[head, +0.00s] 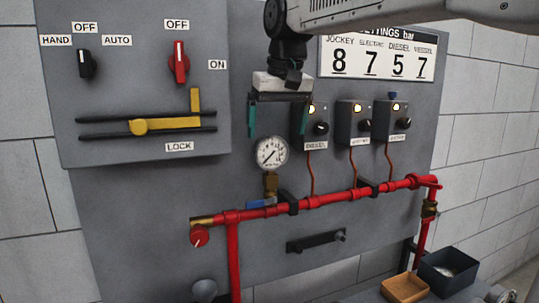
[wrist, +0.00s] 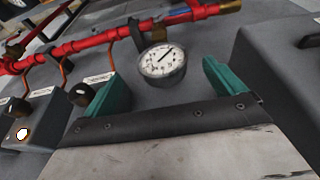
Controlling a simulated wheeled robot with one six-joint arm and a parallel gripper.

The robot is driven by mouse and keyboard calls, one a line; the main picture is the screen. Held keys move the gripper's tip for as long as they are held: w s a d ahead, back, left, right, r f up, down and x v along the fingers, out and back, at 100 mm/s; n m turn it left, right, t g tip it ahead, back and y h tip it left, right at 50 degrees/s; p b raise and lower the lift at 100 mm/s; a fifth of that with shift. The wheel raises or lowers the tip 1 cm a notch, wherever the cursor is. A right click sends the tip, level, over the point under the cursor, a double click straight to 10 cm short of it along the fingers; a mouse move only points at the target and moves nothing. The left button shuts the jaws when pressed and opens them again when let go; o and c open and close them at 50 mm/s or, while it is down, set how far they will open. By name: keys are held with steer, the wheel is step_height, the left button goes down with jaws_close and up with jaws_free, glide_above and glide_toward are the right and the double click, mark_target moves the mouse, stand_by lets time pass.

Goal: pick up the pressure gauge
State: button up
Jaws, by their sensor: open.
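The pressure gauge (head: 271,153) has a round white dial with a black needle. It stands upright on a brass fitting (head: 270,185) above the red pipe, beside a blue valve handle (head: 260,203). My gripper (head: 279,117) hangs above the gauge, its two teal fingers apart and empty. In the wrist view the gauge (wrist: 162,65) shows beyond and between the open fingers of my gripper (wrist: 160,85). The fingers do not appear to touch it.
Several grey switch boxes (head: 354,124) with lit lamps are right of the gauge. A red pipe (head: 325,198) runs below. A yellow lock lever (head: 165,124) is on the left panel. A tan tray (head: 405,288) and a dark bin (head: 448,272) stand at lower right.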

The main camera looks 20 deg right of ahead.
mark_target(270, 143)
steer(key=shift+w+a+r, duration=0.15)
steer(key=shift+w+r, duration=0.15)
steer(key=shift+w, duration=0.4)
steer(key=shift+w+f, duration=0.2)
steer(key=shift+w, duration=0.05)
steer(key=x, duration=0.7)
steer(key=shift+w, duration=0.1)
steer(key=c, duration=1.2)
steer(key=shift+r, duration=0.15)
steer(key=shift+r, duration=0.55)
step_height(270, 143, up, 2)
steer(key=shift+r, duration=0.15)
steer(key=s+d+r, duration=0.1)
steer(key=s+d, duration=0.8)
steer(key=s, duration=0.4)
steer(key=shift+s+r, duration=0.2)
steer(key=shift+s, duration=0.05)
